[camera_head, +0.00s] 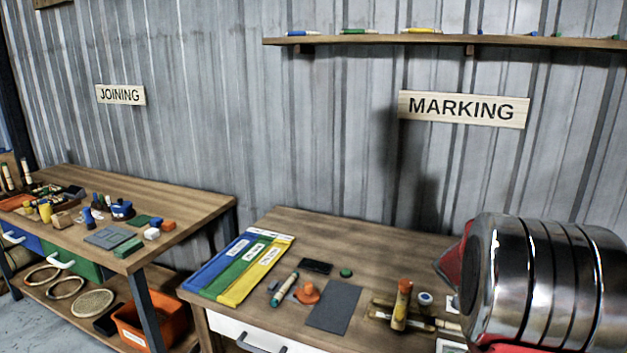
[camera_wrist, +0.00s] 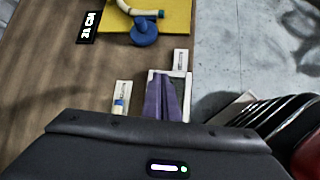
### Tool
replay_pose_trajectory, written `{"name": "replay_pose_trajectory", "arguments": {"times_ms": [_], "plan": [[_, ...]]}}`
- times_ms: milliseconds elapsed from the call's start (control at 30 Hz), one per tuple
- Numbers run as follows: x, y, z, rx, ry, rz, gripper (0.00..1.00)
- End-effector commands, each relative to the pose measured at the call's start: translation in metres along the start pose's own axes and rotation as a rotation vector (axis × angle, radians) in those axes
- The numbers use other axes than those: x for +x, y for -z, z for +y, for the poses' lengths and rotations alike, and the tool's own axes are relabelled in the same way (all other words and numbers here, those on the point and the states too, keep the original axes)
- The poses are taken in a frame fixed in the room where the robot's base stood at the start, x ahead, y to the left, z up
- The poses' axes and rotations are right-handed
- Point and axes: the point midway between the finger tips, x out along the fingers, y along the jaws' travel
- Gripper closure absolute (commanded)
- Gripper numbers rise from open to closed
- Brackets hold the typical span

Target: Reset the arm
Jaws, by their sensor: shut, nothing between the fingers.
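In the wrist view, the dark body of my gripper (camera_wrist: 160,142) fills the bottom, with a small white and green light on it.
The joining table (camera_head: 170,195) stands left.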

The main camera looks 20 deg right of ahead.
Motion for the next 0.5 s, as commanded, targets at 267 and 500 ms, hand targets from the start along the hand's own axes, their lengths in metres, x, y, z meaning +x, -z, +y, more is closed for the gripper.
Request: {"name": "replay_pose_trajectory", "arguments": {"times_ms": [267,500], "plan": [[-0.039,0.036,-0.055,0.389,0.085,0.148,1.0],[-0.096,0.069,-0.097,0.655,0.144,0.282,1.0]]}}
